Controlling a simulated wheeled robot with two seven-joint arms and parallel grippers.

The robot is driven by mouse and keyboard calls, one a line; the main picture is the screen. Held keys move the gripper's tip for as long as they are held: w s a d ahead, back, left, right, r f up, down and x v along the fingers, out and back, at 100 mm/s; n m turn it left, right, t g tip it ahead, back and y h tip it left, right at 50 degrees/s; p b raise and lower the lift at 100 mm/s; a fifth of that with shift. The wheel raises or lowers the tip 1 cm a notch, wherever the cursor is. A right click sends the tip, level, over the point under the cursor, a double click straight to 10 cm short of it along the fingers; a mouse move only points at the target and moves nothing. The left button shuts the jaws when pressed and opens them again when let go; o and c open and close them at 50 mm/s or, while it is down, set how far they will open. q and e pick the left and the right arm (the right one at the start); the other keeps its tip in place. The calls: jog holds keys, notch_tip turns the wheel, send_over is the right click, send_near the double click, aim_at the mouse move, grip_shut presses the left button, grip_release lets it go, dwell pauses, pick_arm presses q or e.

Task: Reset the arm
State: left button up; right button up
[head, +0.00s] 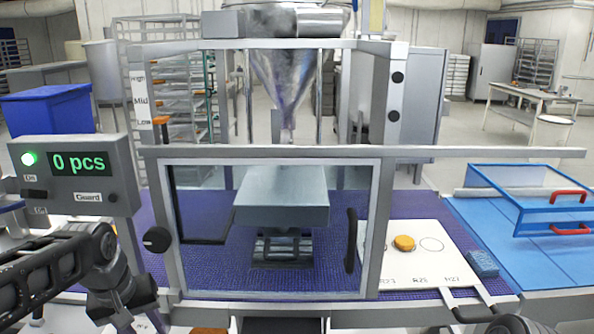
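My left arm comes in from the left edge as dark links and bends down at the wrist, beside the control box and the front left corner of the machine. Its fingers are not visible; the wrist runs down to the bottom edge of the picture. Of my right arm, at most a dark rounded part shows at the bottom right edge; its gripper is out of view. I see nothing held by either arm.
A machine with a closed clear front guard (270,295) and steel hopper (290,80) fills the middle. A control box (75,175) reads "0 pcs" with a green light. A white board (425,262) holds an orange round (404,243). A blue clear-lidded case (525,200) stands right.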

pick_arm(q)
jog(key=w+d+f+m+t+h, duration=0.2)
jog(key=w+d+f, duration=0.4)
jog(key=d+f, duration=0.25)
jog(key=s+d+f+m, duration=0.15)
jog(key=d+f, duration=0.45)
jog(key=f, duration=0.7)
jog(key=s+d+f+g+h, duration=0.1)
jog(key=s+d+f, duration=0.3)
jog(key=s+f, duration=0.5)
jog(key=s+d+f+g, duration=0.3)
jog(key=s+f, duration=0.6)
jog(key=s, duration=0.6)
jog(key=shift+s+d+h, duration=0.4)
jog(key=shift+d, duration=0.5)
jog(key=shift+f+n, duration=0.1)
jog(key=shift+n, duration=0.15)
